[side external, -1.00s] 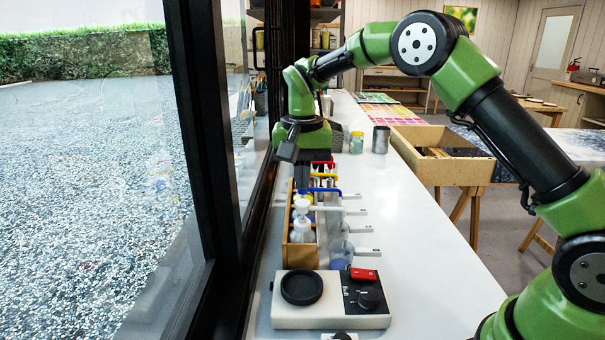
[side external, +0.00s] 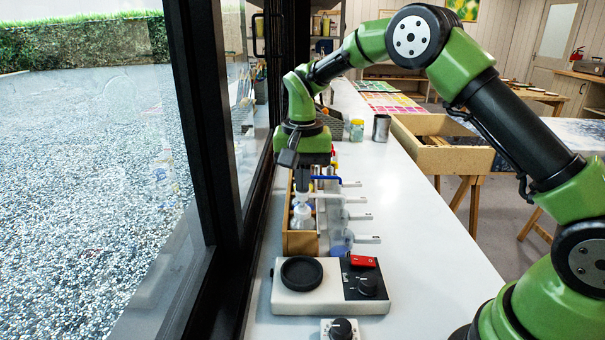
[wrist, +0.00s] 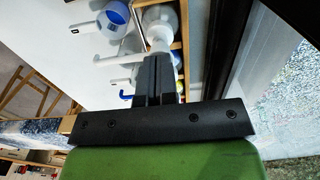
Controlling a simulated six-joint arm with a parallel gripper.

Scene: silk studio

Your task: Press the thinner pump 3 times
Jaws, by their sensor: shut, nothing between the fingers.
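White pump bottles (side external: 302,215) stand in a row in a wooden rack (side external: 300,243) along the window side of the counter. My gripper (side external: 303,188) points down over the row, with its fingers shut and empty. In the wrist view, the closed fingers (wrist: 158,68) reach over a white pump head (wrist: 158,40). Whether they touch it cannot be told. A white nozzle (wrist: 118,59) sticks out sideways from the pump. Which bottle is the thinner pump cannot be read from the labels, and the bottles farther back are hidden by my gripper.
A white hot plate with a round black top (side external: 301,273) stands in front of the rack, with a red object (side external: 363,261) on it. The window frame is close on the left.

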